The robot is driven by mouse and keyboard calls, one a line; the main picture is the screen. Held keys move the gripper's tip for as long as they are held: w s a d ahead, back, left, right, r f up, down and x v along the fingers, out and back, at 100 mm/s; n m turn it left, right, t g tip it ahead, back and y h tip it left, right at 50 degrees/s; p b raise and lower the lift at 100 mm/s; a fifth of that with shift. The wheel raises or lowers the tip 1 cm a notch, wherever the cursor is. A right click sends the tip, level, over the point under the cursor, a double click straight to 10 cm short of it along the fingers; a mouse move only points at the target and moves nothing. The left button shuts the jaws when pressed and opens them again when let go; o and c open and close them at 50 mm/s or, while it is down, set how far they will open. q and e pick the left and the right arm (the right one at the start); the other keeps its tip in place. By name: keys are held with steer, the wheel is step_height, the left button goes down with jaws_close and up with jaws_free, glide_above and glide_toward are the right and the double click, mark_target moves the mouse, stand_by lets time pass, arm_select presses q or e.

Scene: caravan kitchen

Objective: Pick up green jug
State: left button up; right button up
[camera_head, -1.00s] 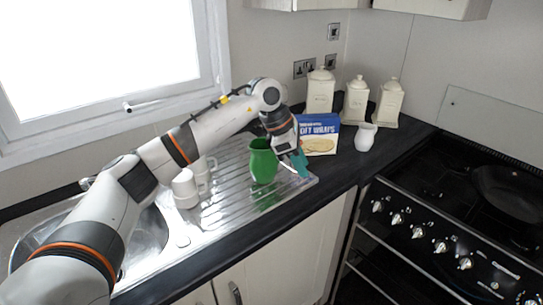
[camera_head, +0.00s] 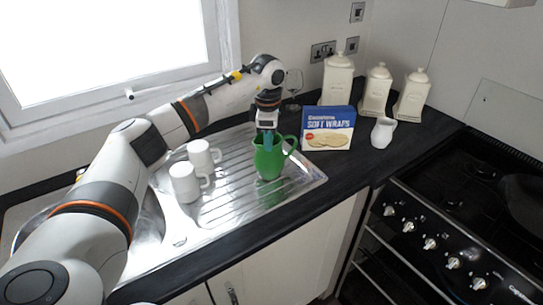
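The green jug (camera_head: 268,161) stands upright on the metal draining board (camera_head: 231,191), with its handle to the right. My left gripper (camera_head: 267,139) points down at the jug's top from behind and above. Its teal fingertips overlap the jug's rim. I cannot tell whether the fingers are closed on the rim or only around it. My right gripper is not in view.
Two white mugs (camera_head: 186,183) stand left of the jug on the draining board. A blue soft wraps box (camera_head: 328,129), a small white jug (camera_head: 383,132) and cream canisters (camera_head: 337,81) stand to the right. A wine glass (camera_head: 293,84) is behind my gripper. The black hob (camera_head: 470,175) is at the right.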

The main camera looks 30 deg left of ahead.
mark_target(276, 154)
arm_select(q)
step_height(276, 154, down, 3)
steer(key=shift+w+a+f+p, duration=0.1)
steer(key=shift+w+p, duration=0.05)
steer(key=shift+p, duration=0.35)
steer(key=shift+f, duration=0.2)
jaws_close()
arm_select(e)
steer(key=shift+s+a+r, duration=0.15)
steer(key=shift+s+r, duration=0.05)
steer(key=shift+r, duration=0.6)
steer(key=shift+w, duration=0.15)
